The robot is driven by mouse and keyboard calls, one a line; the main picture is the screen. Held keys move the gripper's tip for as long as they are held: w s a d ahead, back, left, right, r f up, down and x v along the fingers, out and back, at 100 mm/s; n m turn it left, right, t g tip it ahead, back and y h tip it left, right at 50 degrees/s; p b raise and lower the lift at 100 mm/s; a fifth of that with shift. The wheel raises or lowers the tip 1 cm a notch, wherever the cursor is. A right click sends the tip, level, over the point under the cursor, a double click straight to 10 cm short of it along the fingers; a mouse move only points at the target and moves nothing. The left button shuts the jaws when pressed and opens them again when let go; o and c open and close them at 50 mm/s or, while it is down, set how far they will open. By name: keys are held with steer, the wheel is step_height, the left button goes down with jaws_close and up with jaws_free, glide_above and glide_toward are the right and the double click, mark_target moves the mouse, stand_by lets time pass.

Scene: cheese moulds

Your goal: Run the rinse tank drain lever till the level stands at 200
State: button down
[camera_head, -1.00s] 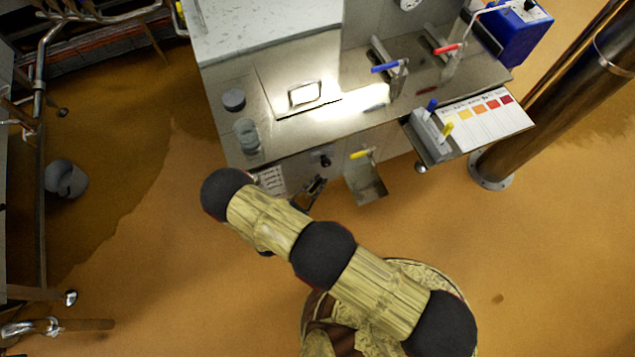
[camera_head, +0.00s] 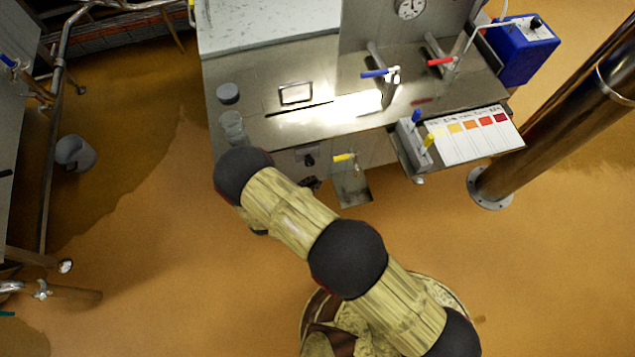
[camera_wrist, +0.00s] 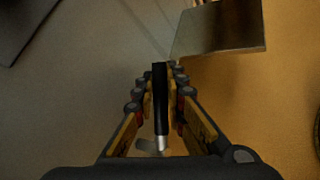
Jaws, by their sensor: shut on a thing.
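My gripper (camera_wrist: 166,78) is shut on a black handle (camera_wrist: 160,98) with a bright metal end, which lies lengthwise between the fingers in the wrist view. I cannot tell for sure that this handle is the drain lever. In the head view my arm's black wrist joint hides most of the gripper; a dark piece (camera_head: 310,183) shows at the counter's front. A black knob (camera_head: 309,160) sits on the front panel, left of a yellow lever (camera_head: 344,157) above a small metal tray (camera_head: 353,190). No level reading of 200 is legible.
The steel counter (camera_head: 265,130) carries a blue lever (camera_head: 374,73), a red lever (camera_head: 441,61) and a glass beaker (camera_head: 233,128). A colour chart (camera_head: 470,137) juts out at right, near a dark post (camera_head: 545,120). A round dial (camera_head: 410,8) is above. The floor in front is open.

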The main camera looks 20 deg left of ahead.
steer(key=shift+w+d+f+m+g+y+b, duration=0.1)
steer(key=shift+d+f+m+g+y+b, duration=0.2)
steer(key=shift+f+g+y, duration=0.4)
steer(key=shift+w+d+f+m+g+y+b, duration=0.1)
steer(key=shift+f+m+g+y+b, duration=0.35)
steer(key=shift+f+y, duration=0.3)
steer(key=shift+w+d+f+m+g+y+b, duration=0.1)
steer(key=shift+d+f+m+g+y+b, duration=0.2)
steer(key=shift+f+g+y, duration=0.45)
steer(key=shift+a+f, duration=0.1)
steer(key=c, duration=2.1)
jaws_free()
steer(key=v, duration=1.2)
steer(key=shift+s+a, duration=0.1)
steer(key=shift+a, duration=0.05)
